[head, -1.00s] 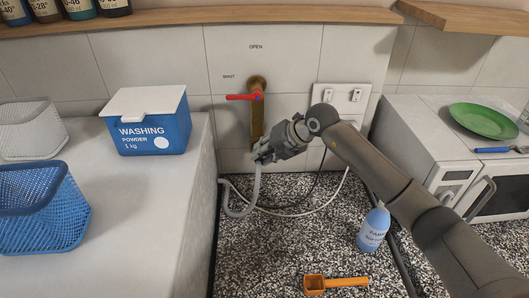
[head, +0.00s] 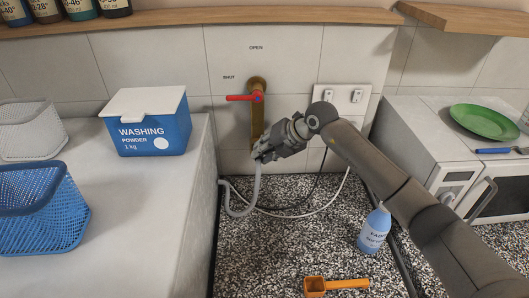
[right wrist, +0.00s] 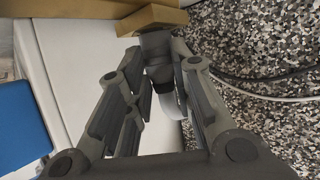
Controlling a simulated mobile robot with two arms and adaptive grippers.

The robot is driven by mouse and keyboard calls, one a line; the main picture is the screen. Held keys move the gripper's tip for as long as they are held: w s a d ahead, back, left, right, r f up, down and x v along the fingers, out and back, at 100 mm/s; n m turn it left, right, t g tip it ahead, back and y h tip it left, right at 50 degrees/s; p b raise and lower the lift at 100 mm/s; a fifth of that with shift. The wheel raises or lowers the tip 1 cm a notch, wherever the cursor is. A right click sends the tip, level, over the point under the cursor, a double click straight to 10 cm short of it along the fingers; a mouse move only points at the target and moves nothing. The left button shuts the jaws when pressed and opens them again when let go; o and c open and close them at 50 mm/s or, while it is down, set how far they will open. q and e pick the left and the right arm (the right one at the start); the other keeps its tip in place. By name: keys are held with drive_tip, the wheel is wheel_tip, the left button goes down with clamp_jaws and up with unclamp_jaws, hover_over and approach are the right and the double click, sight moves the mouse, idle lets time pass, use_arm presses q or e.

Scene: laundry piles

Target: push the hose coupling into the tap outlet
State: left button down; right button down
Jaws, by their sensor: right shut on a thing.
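The brass tap (head: 257,124) comes down the tiled wall, with a red lever (head: 240,98) turned left towards the word SHUT. My right gripper (head: 263,153) is at the tap's lower end, shut on the dark hose coupling (right wrist: 160,72). A grey hose (head: 257,184) hangs from the coupling and loops down left. In the right wrist view the coupling is between the fingers, right at the brass tap end (right wrist: 150,17). My left gripper is not in view.
A washing powder box (head: 150,122) and a blue basket (head: 38,210) stand on the left worktop. A blue bottle (head: 373,232) and an orange scoop (head: 316,286) are on the speckled floor. A white appliance (head: 425,150) stands right. Cables run behind the hose.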

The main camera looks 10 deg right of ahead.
drive_tip(key=shift+w, duration=0.1)
drive_tip(key=c, duration=1.2)
unclamp_jaws()
drive_tip(key=s, duration=0.3)
drive_tip(key=s+a+p, duration=0.1)
drive_tip(key=s, duration=0.2)
drive_tip(key=s+p, duration=0.1)
drive_tip(key=s, duration=0.2)
drive_tip(key=shift+a, duration=0.35)
drive_tip(key=shift+w, duration=0.1)
